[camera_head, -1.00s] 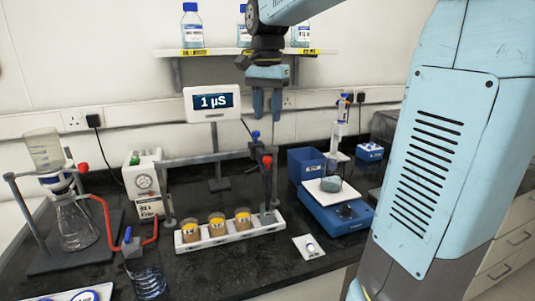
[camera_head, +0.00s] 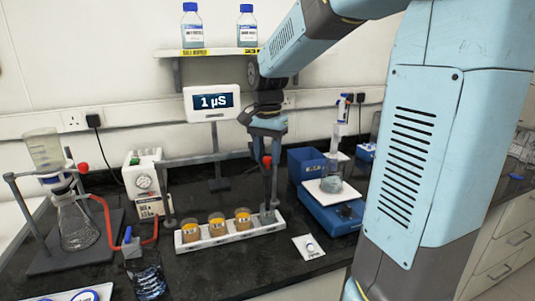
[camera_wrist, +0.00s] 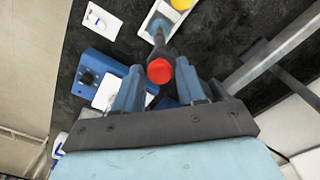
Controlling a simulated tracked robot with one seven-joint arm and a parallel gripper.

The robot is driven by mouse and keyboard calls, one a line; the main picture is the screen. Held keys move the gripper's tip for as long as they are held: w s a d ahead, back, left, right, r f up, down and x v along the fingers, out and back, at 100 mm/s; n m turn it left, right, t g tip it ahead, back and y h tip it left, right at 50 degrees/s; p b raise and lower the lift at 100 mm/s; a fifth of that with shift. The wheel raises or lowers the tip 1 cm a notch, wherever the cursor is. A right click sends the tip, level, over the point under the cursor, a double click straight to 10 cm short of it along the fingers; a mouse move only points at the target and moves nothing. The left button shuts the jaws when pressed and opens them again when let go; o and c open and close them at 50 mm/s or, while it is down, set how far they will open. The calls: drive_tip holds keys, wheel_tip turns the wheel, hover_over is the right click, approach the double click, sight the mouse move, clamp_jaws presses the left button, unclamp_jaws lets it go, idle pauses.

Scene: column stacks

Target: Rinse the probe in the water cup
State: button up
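The probe (camera_head: 267,180) is a dark upright stick with a red cap, standing at the right end of the white rack (camera_head: 262,229). Its red cap (camera_wrist: 159,71) shows between my fingers in the wrist view. My gripper (camera_head: 268,160) is open, pointing down at the probe's top, with a finger on either side and gaps beside the cap. A clear cup of bluish liquid (camera_head: 148,280), which looks like the water cup, stands at the front left. The meter screen (camera_head: 213,101) reads 1 µS. My gripper partly hides the probe's upper part.
A flask on a stand (camera_head: 75,225) with a red hose is at left. A blue balance (camera_head: 335,218) stands at right, holding a beaker. A grey horizontal bar (camera_head: 205,158) runs behind the rack.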

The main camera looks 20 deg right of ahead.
drive_tip(key=shift+c, duration=0.2)
clamp_jaws()
drive_tip(key=shift+r, duration=0.1)
wheel_tip(320, 180, up, 6)
drive_tip(key=shift+r, duration=0.1)
idle(0.4)
drive_tip(key=shift+o, duration=0.2)
unclamp_jaws()
wheel_tip(320, 180, up, 14)
idle(0.5)
